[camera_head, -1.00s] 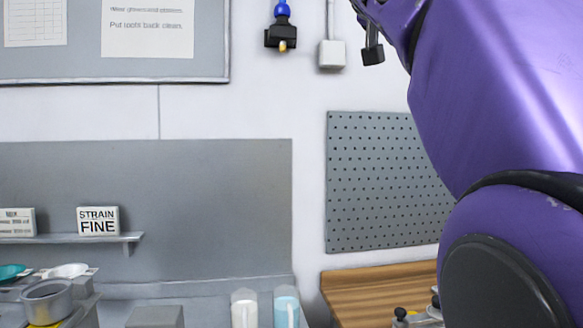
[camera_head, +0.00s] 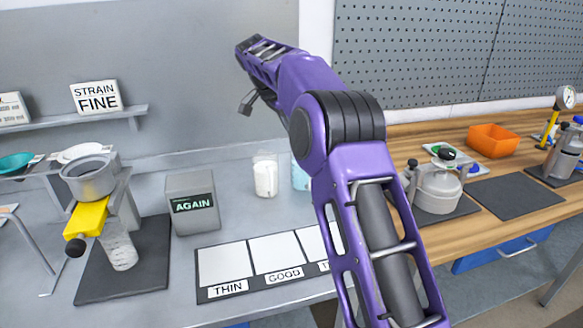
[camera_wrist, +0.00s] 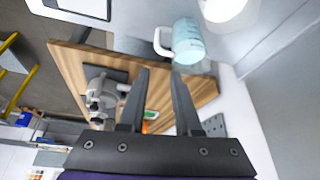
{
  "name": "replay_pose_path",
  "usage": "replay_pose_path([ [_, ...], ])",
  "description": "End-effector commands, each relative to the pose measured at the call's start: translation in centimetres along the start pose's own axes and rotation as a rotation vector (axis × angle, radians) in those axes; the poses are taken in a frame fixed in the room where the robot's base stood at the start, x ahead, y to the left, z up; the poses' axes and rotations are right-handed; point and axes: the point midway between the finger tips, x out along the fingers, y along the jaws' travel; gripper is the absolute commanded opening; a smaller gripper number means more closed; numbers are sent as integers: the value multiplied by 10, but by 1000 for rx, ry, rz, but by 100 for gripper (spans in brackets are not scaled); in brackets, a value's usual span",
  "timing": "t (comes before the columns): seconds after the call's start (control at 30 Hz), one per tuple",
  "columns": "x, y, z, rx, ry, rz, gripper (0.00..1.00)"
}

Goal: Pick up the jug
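A light blue jug (camera_head: 300,177) stands on the grey bench at the back, partly hidden behind my arm in the head view. In the wrist view the jug (camera_wrist: 188,42) shows a white handle on its left, beyond my fingertips. A white jug-like container (camera_head: 265,176) stands just left of it, and it is cut off at the top of the wrist view (camera_wrist: 222,8). My gripper (camera_wrist: 160,72) is open, with nothing between its two fingers, and is apart from both vessels. In the head view my arm reaches up above the bench.
A grey AGAIN box (camera_head: 192,203) and a panel with THIN and GOOD labels (camera_head: 208,290) are on the bench. A steel cup (camera_head: 90,180) sits in a stand at the left. A wooden bench (camera_head: 470,135) at the right holds a lidded pot (camera_head: 437,187) and an orange bin (camera_head: 493,141).

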Motion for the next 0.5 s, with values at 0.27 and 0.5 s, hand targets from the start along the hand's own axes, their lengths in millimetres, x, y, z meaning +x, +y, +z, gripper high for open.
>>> replay_pose_path([
  [0.27,41,5,9,25,-54,36,32],
  [0.5,94,7,12,24,-54,36,32],
])
